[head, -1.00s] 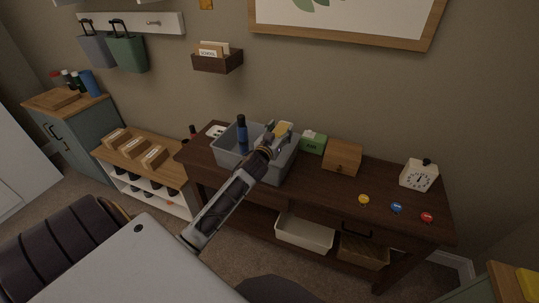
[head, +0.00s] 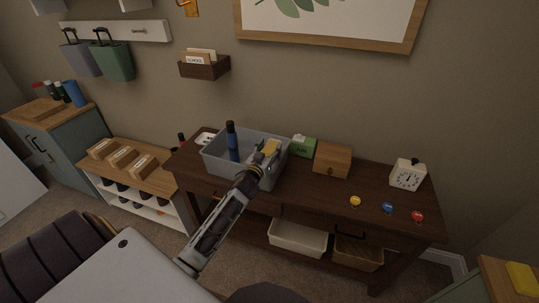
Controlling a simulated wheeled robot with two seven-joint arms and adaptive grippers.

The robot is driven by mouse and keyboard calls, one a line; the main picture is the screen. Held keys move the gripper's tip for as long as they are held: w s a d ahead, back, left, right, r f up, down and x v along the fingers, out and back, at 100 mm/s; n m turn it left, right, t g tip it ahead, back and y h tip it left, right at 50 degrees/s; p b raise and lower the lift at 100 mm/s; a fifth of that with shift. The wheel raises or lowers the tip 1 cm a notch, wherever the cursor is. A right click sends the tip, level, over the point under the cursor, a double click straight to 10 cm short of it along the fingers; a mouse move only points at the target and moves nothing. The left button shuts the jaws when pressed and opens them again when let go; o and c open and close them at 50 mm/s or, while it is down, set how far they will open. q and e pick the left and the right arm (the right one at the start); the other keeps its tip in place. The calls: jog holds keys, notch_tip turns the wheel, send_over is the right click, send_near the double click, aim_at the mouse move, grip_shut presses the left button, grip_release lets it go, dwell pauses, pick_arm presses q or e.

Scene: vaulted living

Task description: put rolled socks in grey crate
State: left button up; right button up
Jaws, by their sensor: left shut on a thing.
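The grey crate (head: 213,160) stands on the dark wooden table. A dark blue bottle (head: 232,140) is upright in it. My left gripper (head: 266,157) is over the right part of the crate and shut on a small yellow thing (head: 272,146), which seems to be the rolled socks. The fingers and wrist partly hide it, and I cannot tell whether it touches the crate. My right gripper is not in view.
A white bin (head: 298,238) and a basket (head: 357,252) sit below.

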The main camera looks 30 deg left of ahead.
pick_arm(q)
jog(key=shift+f, duration=1.35)
